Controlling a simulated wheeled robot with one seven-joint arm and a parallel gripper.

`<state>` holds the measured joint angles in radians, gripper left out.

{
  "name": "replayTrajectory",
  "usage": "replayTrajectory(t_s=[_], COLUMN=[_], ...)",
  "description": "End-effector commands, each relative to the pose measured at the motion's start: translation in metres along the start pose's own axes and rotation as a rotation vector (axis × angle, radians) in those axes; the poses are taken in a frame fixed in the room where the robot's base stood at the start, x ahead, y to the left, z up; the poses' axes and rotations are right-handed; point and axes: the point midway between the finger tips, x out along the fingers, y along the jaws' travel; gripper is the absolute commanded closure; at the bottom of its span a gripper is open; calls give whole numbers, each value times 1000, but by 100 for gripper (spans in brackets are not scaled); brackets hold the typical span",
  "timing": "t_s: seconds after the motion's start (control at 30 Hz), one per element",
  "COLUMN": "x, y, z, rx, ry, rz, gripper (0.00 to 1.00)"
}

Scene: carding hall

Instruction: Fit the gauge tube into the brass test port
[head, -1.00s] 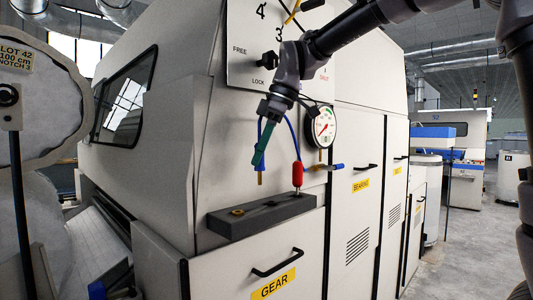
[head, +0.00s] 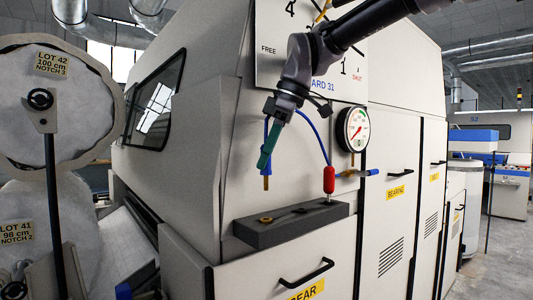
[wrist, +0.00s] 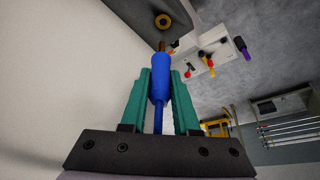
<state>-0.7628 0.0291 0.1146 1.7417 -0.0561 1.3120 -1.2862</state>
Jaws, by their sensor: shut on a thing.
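The gauge tube (head: 267,182) is a blue sleeve with a brass tip on a blue hose. My gripper (head: 265,161), with teal fingers, is shut on the sleeve and holds it nearly upright, tip down. In the wrist view the sleeve (wrist: 160,80) sits between both fingers (wrist: 160,95). The brass test port (head: 265,219) is a ring on the left part of the dark grey block (head: 290,228). In the head view the tip is above the port with a gap between them. The ring (wrist: 163,21) shows just beyond the tip in the wrist view.
A round gauge (head: 353,130) and a brass valve with a blue lever (head: 360,173) are on the machine face to the right. A door handle (head: 306,273) sticks out below the block.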

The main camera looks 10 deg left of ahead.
Motion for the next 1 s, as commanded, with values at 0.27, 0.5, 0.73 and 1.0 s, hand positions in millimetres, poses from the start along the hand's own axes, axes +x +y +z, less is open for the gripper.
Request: replayTrajectory(t_s=[0.27,0.5,0.73,1.0], x=[25,41,47,47], y=[0,0,0,0], z=[11,18,20,20], rx=[2,1,1,1], ry=[-1,-1,0,0], rz=[-2,-1,0,0], gripper=[100,100,100,100])
